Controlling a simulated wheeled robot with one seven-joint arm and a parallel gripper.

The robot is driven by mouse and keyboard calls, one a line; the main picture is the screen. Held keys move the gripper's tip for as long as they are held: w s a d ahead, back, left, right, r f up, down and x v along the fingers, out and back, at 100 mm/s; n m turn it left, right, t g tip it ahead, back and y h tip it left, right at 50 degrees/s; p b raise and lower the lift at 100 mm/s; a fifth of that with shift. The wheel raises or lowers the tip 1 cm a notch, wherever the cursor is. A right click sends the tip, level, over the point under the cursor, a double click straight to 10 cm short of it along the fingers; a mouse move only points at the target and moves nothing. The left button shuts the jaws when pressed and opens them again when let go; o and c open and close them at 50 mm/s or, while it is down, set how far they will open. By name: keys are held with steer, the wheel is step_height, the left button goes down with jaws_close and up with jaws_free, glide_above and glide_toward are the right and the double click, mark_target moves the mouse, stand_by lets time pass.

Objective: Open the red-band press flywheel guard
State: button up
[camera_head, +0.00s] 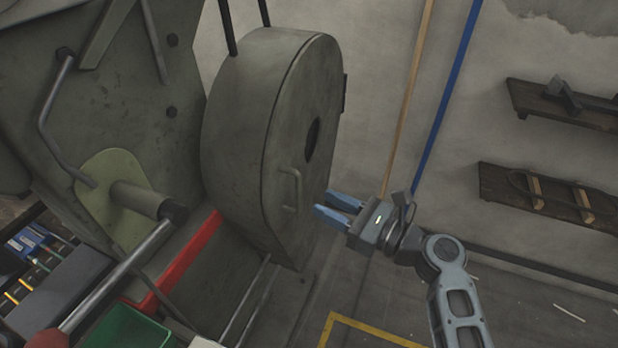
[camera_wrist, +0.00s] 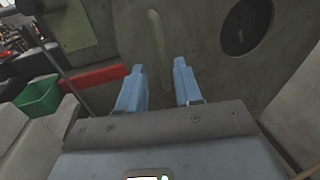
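The press with the red band (camera_head: 180,265) fills the left of the head view; the band also shows in the wrist view (camera_wrist: 95,76). Its flywheel guard (camera_head: 270,130) is a round grey-green housing with a flat front cover. The cover looks closed, with a dark hole (camera_head: 313,138) in its middle. A slim bar handle (camera_head: 290,190) is on the cover's lower left. My gripper (camera_head: 325,203) is open and empty, just right of the handle and apparently short of it. In the wrist view the handle (camera_wrist: 158,45) lines up with the gap between my blue fingertips (camera_wrist: 158,67).
A lever with a red knob (camera_head: 48,339) and a green bin (camera_head: 125,328) are at the lower left. A dark hinge-like piece (camera_head: 344,92) is on the cover's right edge. Wall shelves (camera_head: 548,197) are at the right. The floor (camera_head: 400,300) there looks mostly clear.

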mark_target(301, 190)
steer(key=x, duration=0.8)
steer(key=shift+w+d+r, duration=0.1)
steer(key=shift+d, duration=0.05)
steer(key=shift+c, duration=0.3)
jaws_close()
